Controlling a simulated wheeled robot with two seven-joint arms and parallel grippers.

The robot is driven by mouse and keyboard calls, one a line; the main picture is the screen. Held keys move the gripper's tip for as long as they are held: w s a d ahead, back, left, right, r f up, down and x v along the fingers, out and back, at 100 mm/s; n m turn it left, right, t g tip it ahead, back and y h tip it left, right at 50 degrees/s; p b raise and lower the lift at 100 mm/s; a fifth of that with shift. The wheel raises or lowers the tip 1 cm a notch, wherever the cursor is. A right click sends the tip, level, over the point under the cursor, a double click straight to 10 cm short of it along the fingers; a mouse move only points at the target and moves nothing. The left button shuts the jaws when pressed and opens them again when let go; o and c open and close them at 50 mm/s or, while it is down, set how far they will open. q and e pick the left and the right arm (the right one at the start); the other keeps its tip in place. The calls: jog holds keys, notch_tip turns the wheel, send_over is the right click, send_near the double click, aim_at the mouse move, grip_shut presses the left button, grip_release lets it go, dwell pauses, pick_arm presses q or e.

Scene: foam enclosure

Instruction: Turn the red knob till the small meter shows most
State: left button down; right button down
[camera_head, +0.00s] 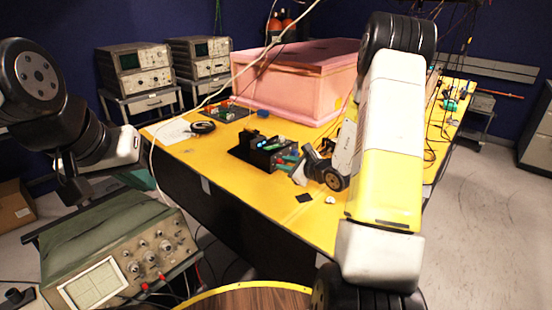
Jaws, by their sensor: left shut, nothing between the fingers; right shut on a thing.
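A small black box (262,152) with blue and green parts on it sits on the yellow table. My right gripper (299,172) is at the right side of this box, its fingers shut on a small part there. The fingers hide that part, and I cannot make out the red knob's colour or how it is turned. The small meter and its reading are too small to tell in the head view. My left gripper (72,187) hangs at the left, dark and small, shut and empty, away from the table and the box.
A pink foam enclosure (300,78) stands behind the box on the yellow table (235,190). A green oscilloscope (115,250) stands at the front left, with other instruments (135,68) on carts behind. A pale cable crosses the view. Loose wires lie at the table's right end.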

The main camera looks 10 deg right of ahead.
jog(key=shift+f+n+t, duration=0.1)
jog(key=shift+n+t, duration=0.2)
jog(key=shift+n, duration=0.1)
dwell(0.3)
jog(key=c, duration=1.3)
grip_release()
jog(key=shift+o, duration=0.2)
jog(key=v, duration=0.7)
jog(key=shift+s, duration=0.4)
